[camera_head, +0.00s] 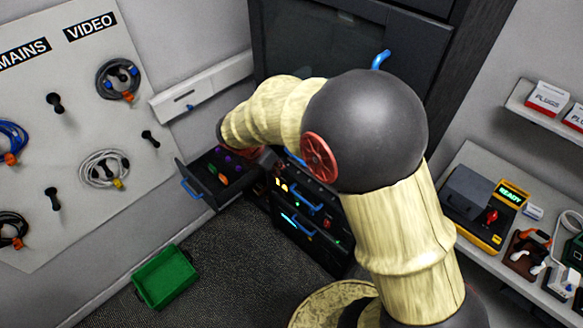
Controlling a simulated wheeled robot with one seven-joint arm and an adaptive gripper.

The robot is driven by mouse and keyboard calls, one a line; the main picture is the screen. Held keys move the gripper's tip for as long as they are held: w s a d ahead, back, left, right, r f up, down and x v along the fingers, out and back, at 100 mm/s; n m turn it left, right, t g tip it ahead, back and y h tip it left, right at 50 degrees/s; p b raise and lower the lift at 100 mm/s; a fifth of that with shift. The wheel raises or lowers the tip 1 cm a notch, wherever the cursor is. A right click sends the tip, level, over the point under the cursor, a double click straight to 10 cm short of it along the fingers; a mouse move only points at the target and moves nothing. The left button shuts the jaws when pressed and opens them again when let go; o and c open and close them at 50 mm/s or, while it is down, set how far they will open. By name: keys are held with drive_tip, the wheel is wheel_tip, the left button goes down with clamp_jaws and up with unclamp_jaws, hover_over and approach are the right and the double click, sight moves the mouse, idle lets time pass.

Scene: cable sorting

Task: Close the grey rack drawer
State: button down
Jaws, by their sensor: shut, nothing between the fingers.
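The grey rack drawer (200,190) stands pulled out from the low rack, left of centre. Its blue handle (190,188) is on its left front, and several small purple, orange and green things lie inside. My arm reaches across from the lower right, and its far part (245,122) ends just above and behind the open drawer. My gripper's fingers do not show; the arm hides that area and the drawer's inner right end. I cannot tell whether anything touches the drawer.
The rack's lower front (305,232) has blue handles and small lights. A green bin (165,277) stands on the dark floor. A cable board (75,130) hangs at left, with a white wall rail (205,87) beside it. A cluttered shelf (480,240) is at right.

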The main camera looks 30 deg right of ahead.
drive_tip(key=w+d+f, duration=0.2)
drive_tip(key=d+f, duration=0.5)
drive_tip(key=d, duration=0.1)
drive_tip(key=shift+w+f, duration=0.15)
drive_tip(key=shift+w, duration=0.15)
drive_tip(key=d, duration=0.1)
drive_tip(key=w+d+p, duration=0.1)
drive_tip(key=d, duration=0.1)
drive_tip(key=w+d, duration=0.1)
drive_tip(key=shift+d+p, duration=0.4)
